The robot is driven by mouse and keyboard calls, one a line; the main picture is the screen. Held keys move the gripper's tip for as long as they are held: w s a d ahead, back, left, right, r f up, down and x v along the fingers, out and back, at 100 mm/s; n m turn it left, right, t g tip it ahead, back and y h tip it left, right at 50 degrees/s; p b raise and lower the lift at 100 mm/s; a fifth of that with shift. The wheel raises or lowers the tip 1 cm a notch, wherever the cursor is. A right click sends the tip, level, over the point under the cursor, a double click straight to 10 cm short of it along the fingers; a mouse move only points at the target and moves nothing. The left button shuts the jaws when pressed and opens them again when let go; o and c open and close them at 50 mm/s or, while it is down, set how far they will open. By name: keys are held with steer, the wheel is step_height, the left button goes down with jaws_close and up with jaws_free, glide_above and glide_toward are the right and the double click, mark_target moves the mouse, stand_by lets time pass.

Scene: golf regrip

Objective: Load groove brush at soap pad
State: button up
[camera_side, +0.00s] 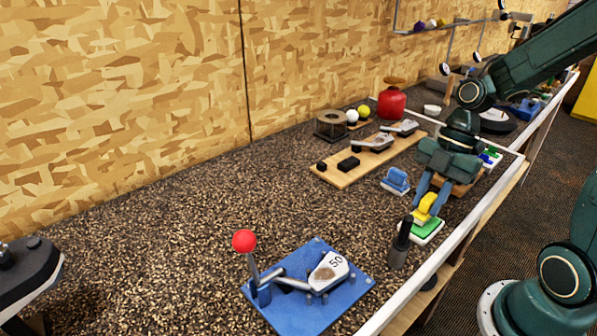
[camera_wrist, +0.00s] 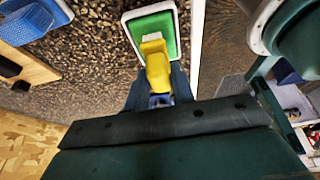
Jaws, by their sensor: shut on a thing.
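My gripper (camera_side: 431,198) is shut on a yellow groove brush (camera_side: 424,208) and points downward near the right edge of the bench. The brush is right at the green soap pad (camera_side: 426,229), which sits in a white tray. In the wrist view the yellow brush (camera_wrist: 154,60) lies between my fingers (camera_wrist: 160,88), and its pale front end overlaps the green pad (camera_wrist: 152,24).
A dark upright cylinder with a black handle (camera_side: 400,242) stands close to the pad. A blue brush-like block (camera_side: 396,180) lies to its left. A blue fixture (camera_side: 306,308) holds a club head (camera_side: 328,270) beside a red-knobbed lever (camera_side: 244,241). A wooden board (camera_side: 335,174) carries club heads.

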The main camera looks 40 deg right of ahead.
mark_target(429, 196)
steer(key=shift+f, duration=0.5)
stand_by(1.7)
steer(key=shift+r, duration=0.1)
steer(key=shift+r, duration=3.5)
steer(key=shift+w, duration=0.15)
steer(key=w+a+f+m+t+h, duration=0.1)
steer(key=w+f+m+t, duration=0.1)
steer(key=w+m, duration=0.5)
steer(key=w+a+f+m+t+h, duration=0.1)
steer(key=w+m, duration=0.6)
steer(key=w, duration=0.7)
steer(key=shift+w+a+f+m+t+h, duration=0.3)
steer(key=shift+a+f+t+h, duration=0.1)
steer(key=shift+a+t+h, duration=0.3)
